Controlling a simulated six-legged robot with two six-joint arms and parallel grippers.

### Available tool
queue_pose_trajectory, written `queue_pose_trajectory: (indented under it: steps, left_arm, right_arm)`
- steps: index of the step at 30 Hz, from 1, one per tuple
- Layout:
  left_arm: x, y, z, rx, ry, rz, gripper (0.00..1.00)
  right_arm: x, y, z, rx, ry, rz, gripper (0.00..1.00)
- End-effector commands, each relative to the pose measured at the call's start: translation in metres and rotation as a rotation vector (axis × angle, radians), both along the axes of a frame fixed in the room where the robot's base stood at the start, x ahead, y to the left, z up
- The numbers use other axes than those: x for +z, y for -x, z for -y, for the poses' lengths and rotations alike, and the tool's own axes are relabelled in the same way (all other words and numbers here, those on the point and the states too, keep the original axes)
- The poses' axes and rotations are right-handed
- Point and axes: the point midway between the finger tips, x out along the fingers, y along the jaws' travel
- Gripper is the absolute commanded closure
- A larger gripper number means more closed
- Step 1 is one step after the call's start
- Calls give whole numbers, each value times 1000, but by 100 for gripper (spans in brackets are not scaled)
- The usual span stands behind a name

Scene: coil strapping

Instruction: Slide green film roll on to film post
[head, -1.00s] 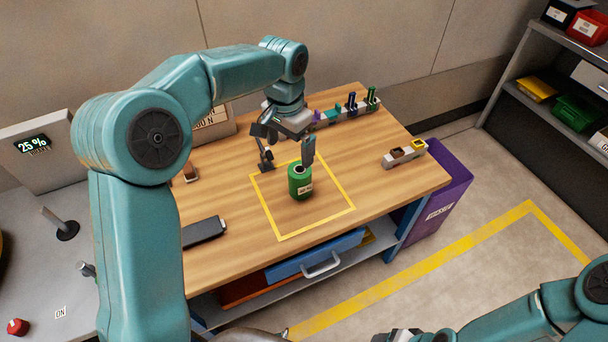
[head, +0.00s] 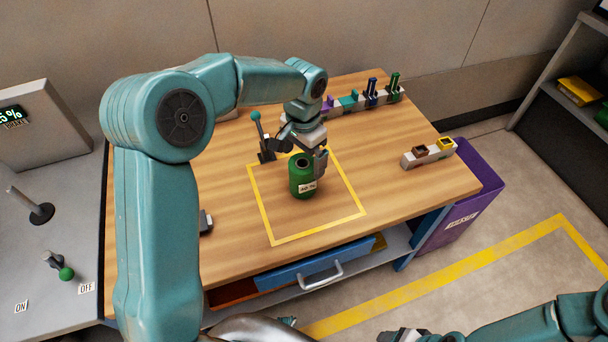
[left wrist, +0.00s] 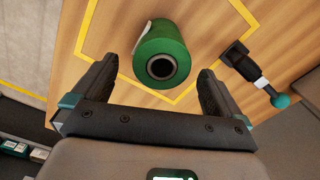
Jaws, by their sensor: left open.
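The green film roll (head: 302,178) stands upright on the wooden table inside a yellow outlined square, with a pale label on its side. A thin grey post (head: 24,203) on a round black base stands on the grey bench at the left, likely the film post. My right gripper (head: 400,335) is only partly visible at the bottom edge.
A lever with a green ball (head: 256,118) stands close behind the roll; it also shows in the left wrist view (left wrist: 281,100). A rack of coloured holders (head: 350,100) lines the back. A small two-slot block (head: 428,153) is at the right.

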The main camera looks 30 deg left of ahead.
Motion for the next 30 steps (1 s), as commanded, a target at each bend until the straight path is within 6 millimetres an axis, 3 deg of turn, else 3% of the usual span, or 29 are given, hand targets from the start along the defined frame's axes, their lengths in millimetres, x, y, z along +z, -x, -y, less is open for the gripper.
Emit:
queue_pose_trajectory:
  steps: [3,8,16,25,30]
  left_arm:
    - [-17,0,0,-1,0,-2,0]
    - [-28,-1,0,-1,0,-2,0]
    - [-69,-4,-2,0,1,-3,0]
    - [-74,-5,-2,-1,0,0,0]
    - [-74,-5,-2,-1,0,0,55]
  right_arm:
    - [-1,0,0,1,0,0,36]
    - [-1,0,0,0,0,0,36]
    - [1,0,0,1,0,0,36]
    - [1,0,0,0,0,0,36]
    - [0,0,0,0,0,0,36]
